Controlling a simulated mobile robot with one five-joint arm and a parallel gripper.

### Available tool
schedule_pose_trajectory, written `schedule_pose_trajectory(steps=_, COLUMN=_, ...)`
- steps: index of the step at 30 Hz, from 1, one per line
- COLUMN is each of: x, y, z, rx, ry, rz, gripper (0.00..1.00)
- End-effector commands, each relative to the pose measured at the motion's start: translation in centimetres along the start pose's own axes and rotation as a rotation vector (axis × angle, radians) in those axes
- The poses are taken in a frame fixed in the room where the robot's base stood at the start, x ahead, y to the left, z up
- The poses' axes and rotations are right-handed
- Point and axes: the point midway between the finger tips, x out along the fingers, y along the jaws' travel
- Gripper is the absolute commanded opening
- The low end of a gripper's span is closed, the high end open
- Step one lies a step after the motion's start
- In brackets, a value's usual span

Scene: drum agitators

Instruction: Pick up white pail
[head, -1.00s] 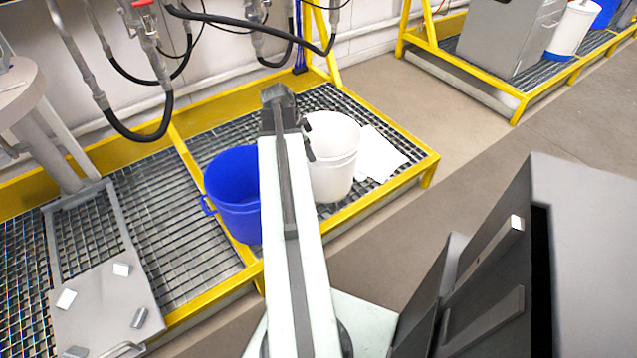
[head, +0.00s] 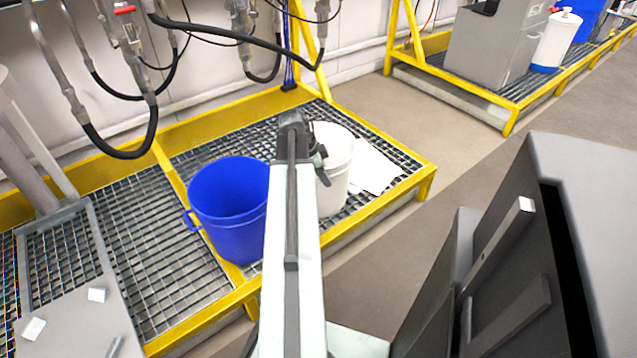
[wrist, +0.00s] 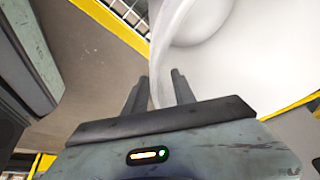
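The white pail (head: 334,190) stands upright on the yellow-framed grating, partly hidden behind my arm in the head view. In the wrist view the white pail (wrist: 225,70) fills the upper right, and its rim and wall come down between my two fingers. My gripper (wrist: 160,90) is open, with one finger on each side of the pail's wall. I cannot tell whether either finger touches it. In the head view my gripper (head: 318,160) is at the pail's left side, its fingertips small and dark.
A blue bucket (head: 228,215) stands just left of the white pail. White sheets (head: 372,168) lie right of it on the grating (head: 120,260). Black hoses (head: 125,152) hang behind. A dark grey cabinet (head: 590,230) is at the right. Bare floor (head: 385,250) lies between.

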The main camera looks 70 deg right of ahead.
Motion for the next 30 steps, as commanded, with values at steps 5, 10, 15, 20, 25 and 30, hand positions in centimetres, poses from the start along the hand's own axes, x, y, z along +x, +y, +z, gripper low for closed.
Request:
schedule_pose_trajectory(steps=5, x=2.06, y=0.02, z=0.06, rx=0.001, ry=0.0, rz=0.0, gripper=0.32)
schedule_pose_trajectory(steps=10, x=1.8, y=0.02, z=-0.05, rx=0.001, ry=0.0, rz=0.0, gripper=0.26)
schedule_pose_trajectory(steps=15, x=1.8, y=0.03, z=-0.07, rx=0.001, ry=0.0, rz=0.0, gripper=0.0)
schedule_pose_trajectory(steps=20, x=1.81, y=0.04, z=-0.1, rx=0.002, ry=0.0, rz=0.001, gripper=0.0)
schedule_pose_trajectory(steps=25, x=1.82, y=0.05, z=-0.12, rx=0.002, ry=0.0, rz=0.001, gripper=0.0)
schedule_pose_trajectory(steps=30, x=1.83, y=0.06, z=-0.15, rx=0.002, ry=0.0, rz=0.001, gripper=0.0)
